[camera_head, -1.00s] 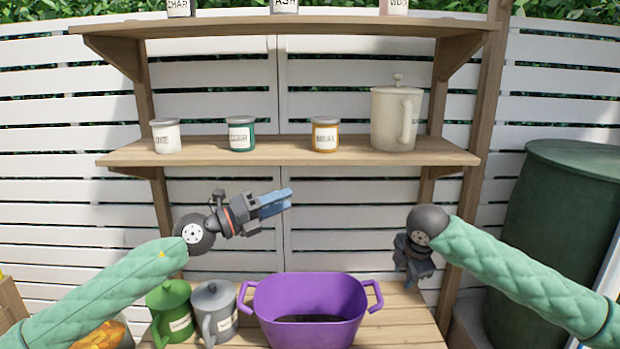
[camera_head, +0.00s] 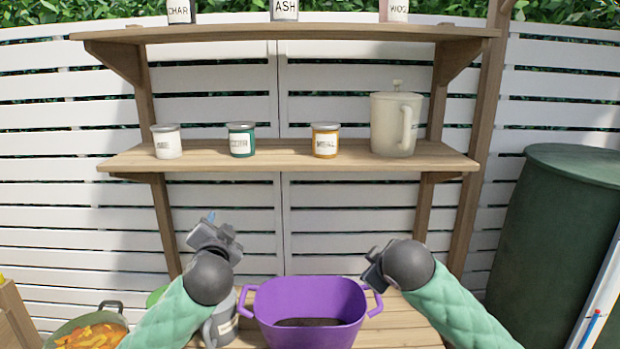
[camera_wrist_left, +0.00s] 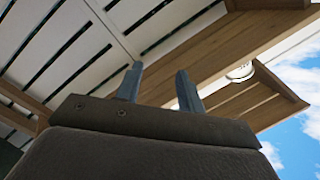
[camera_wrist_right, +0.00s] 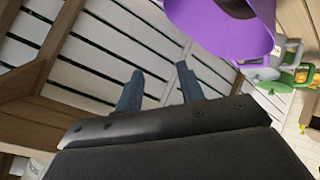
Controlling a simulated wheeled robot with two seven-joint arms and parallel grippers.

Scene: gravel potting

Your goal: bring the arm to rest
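My left gripper (camera_head: 212,222) is raised in front of the fence, above and left of the purple tub. In the left wrist view its two blue fingers (camera_wrist_left: 157,88) stand apart with nothing between them. My right gripper (camera_head: 371,270) is at the right side of the purple tub, close to its right handle in the picture; I cannot tell whether they touch. In the right wrist view its blue fingers (camera_wrist_right: 157,88) are apart and empty. The purple tub (camera_head: 310,312) stands on the bench with dark material inside.
A grey jug (camera_head: 222,325) stands left of the tub, partly behind my left arm. A shelf (camera_head: 290,156) above holds several jars and a cream lidded pitcher (camera_head: 396,125). A green barrel (camera_head: 555,245) stands right. A pot with orange pieces (camera_head: 88,335) is lower left.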

